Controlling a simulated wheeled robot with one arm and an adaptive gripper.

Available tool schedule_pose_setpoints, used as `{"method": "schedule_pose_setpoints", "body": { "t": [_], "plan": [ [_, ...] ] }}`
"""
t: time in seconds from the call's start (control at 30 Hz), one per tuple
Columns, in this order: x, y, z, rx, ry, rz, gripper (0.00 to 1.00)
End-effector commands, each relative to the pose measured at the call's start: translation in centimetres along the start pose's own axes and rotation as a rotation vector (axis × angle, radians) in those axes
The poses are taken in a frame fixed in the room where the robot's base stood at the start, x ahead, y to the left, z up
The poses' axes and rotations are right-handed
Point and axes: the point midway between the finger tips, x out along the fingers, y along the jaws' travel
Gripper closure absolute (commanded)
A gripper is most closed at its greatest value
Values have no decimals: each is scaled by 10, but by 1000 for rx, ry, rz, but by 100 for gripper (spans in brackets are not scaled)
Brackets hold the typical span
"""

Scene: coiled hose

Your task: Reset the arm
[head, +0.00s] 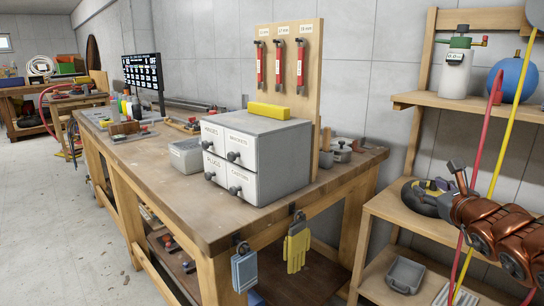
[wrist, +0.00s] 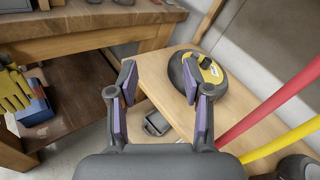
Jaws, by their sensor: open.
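My arm (head: 495,225), copper-coloured, reaches in from the right edge of the head view. My gripper (wrist: 159,78) is open in the wrist view, its two purple-padded fingers apart with nothing between them. It hangs above a wooden shelf (wrist: 160,73). A round black and yellow object (wrist: 229,82) lies on that shelf, just right of the right finger in the picture. In the head view this round object (head: 421,203) is partly covered by the gripper. I cannot tell whether they touch.
A wooden workbench (head: 165,165) with a grey drawer cabinet (head: 262,175) stands left of the shelf. Yellow gloves (head: 298,245) hang from its edge. Red (head: 485,130) and yellow (head: 512,110) hoses hang close by my arm. A grey tray (head: 405,275) sits on the lower shelf.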

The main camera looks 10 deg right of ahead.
Motion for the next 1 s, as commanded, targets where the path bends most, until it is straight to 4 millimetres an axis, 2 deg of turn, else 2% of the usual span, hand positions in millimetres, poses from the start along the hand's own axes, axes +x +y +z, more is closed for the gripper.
{"method": "schedule_pose_setpoints", "body": {
  "t": [0.03, 0.17, 0.27, 0.37, 0.47, 0.53, 0.63, 0.7, 0.8, 0.9, 1.0],
  "plan": [
    [1, 13, 22, -58, -20, 38, 50],
    [0, 61, 71, -245, -87, 161, 50],
    [-9, 111, 110, -418, -158, 285, 50],
    [-25, 163, 139, -589, -227, 419, 50],
    [-49, 216, 160, -763, -299, 566, 50],
    [-73, 251, 172, -889, -356, 679, 50],
    [-114, 296, 177, -1078, -434, 855, 50],
    [-146, 320, 173, -1211, -481, 986, 50],
    [-195, 340, 162, -1394, -543, 1177, 50],
    [-243, 343, 143, -1566, -587, 1376, 50],
    [-288, 328, 124, -1728, -607, 1579, 50]
  ]
}}
